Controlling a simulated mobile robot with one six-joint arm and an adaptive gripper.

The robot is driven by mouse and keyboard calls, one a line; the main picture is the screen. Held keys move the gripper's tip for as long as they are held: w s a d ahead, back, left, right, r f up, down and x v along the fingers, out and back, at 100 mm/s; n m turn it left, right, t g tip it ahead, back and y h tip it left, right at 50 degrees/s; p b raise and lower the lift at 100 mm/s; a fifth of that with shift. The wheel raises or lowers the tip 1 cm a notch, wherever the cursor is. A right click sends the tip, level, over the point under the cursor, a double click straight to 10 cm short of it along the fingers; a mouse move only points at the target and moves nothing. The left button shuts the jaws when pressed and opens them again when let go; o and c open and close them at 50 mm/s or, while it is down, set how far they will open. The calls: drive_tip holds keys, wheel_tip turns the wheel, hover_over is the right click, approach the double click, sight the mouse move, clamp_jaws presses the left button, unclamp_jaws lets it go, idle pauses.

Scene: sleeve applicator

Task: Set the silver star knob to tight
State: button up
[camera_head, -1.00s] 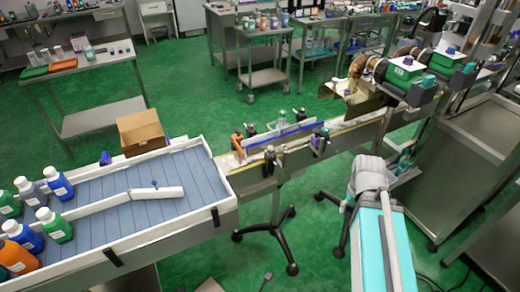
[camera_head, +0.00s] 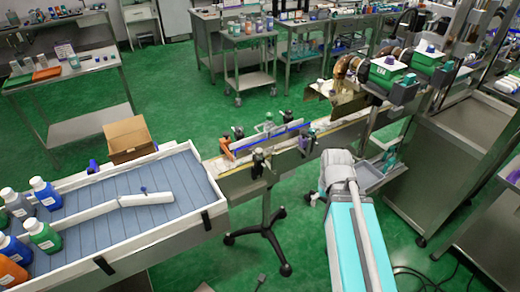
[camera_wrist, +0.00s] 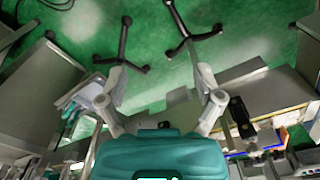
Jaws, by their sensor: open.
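I cannot pick out the silver star knob for certain. Several small dark clamps and knobs line the narrow conveyor rail (camera_head: 290,150) in the head view, among them a black one (camera_head: 258,157) on the near side. A small pale grey-green fitting (camera_head: 268,124) stands on the far side, too small to identify. In the wrist view, my gripper (camera_wrist: 162,82) is open and empty, its fingers spread above green floor. A black knob-like part (camera_wrist: 240,112) is to the right of the right finger, apart from it. My gripper's fingers are hidden in the head view.
A grey conveyor bed (camera_head: 110,215) with white rails is at left, with several bottles on it. A wheeled black stand (camera_head: 268,230) is under the rail. Green label units (camera_head: 388,72) are at upper right. A cardboard box (camera_head: 128,138) is behind the bed. Open floor lies in front.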

drive_tip(key=w+a+r+n+p, duration=0.3)
drive_tip(key=w+a+r+n, duration=0.15)
drive_tip(key=w+n, duration=0.2)
drive_tip(key=w+a+r+n+p, duration=0.3)
drive_tip(key=w+a+n+p, duration=0.15)
drive_tip(key=w, duration=0.25)
wheel_tip(320, 180, up, 6)
drive_tip(key=n+p, duration=0.6)
drive_tip(key=n, duration=0.7)
hover_over(259, 151)
drive_tip(key=shift+f+b, duration=0.15)
drive_tip(key=shift+b, duration=0.2)
wheel_tip(259, 151, down, 14)
drive_tip(key=b, duration=1.3)
drive_tip(key=shift+w+r, duration=0.1)
drive_tip(key=shift+r, duration=0.15)
drive_tip(key=c, duration=1.1)
drive_tip(key=shift+c, duration=0.2)
